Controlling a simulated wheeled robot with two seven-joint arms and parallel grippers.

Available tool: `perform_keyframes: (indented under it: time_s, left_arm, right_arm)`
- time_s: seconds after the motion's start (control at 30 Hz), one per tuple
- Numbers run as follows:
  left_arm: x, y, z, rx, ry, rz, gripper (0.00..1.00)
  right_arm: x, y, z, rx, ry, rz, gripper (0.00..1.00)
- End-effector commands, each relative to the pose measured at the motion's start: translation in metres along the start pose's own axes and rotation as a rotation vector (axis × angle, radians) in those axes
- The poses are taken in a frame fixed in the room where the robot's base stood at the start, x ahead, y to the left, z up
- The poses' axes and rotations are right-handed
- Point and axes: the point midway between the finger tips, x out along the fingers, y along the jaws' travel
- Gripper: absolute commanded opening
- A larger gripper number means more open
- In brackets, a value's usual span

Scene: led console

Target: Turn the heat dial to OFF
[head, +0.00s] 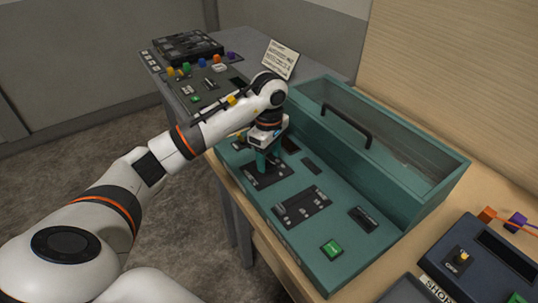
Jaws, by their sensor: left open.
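The teal console (285,238) stands on the wooden bench with a sloped panel. My left gripper (266,165) points down over a dark plate (262,179) at the far left part of that panel. It is open. Its fingers and wrist cover much of the plate, so I cannot make out a heat dial or an OFF mark there. I cannot tell whether the fingers touch anything. My right gripper is not in view.
The console has a second dark plate (301,207), a green button (332,249) and a clear-lidded box with a black handle (347,124). A dark blue console (478,265) with a yellow-topped knob (461,258) stands at right. Coloured buttons sit on a back console (205,88).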

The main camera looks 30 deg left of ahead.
Motion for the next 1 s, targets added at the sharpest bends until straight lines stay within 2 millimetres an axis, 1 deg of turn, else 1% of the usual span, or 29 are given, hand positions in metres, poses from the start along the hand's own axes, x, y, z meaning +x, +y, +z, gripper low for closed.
perform_keyframes:
  time_s: [0.13, 0.4, 0.67, 0.7, 1.0]
  left_arm:
    - [0.008, 0.0, 0.0, 0.0, 0.0, 0.0, 0.56]
    - [0.009, 0.0, 0.0, 0.0, 0.0, -0.001, 0.56]
    - [0.009, 0.0, 0.0, 0.0, 0.0, -0.001, 0.14]
    - [0.009, 0.0, 0.0, 0.0, 0.0, 0.0, 0.12]
    - [0.009, 0.0, 0.0, -0.046, 0.001, -0.001, 0.12]
  right_arm:
    - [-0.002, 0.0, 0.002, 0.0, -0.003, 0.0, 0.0]
    - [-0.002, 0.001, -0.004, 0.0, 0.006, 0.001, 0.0]
    - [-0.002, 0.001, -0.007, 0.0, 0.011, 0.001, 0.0]
    - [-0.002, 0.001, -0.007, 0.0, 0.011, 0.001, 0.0]
    - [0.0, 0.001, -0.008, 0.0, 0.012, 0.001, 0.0]
